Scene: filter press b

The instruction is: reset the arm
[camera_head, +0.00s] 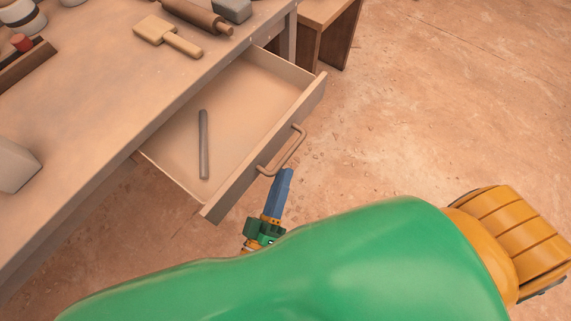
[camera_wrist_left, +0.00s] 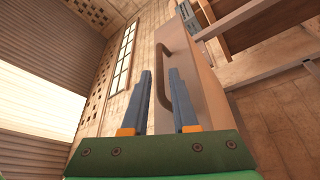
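The drawer (camera_head: 240,120) of the workbench is pulled open, and a thin grey rod (camera_head: 203,145) lies inside it. Its curved handle (camera_head: 284,152) is on the front panel. My left gripper (camera_head: 285,173) is just outside the front panel, its blue fingertips close to the handle's near end. In the left wrist view, the two blue fingers (camera_wrist_left: 160,75) stand apart, and the handle (camera_wrist_left: 163,93) shows through the gap beyond them. No hold on the handle is visible. My green arm covers the lower part of the head view. My right gripper is not seen.
The workbench top (camera_head: 95,110) fills the left side. The floor (camera_head: 450,110) at right is clear.

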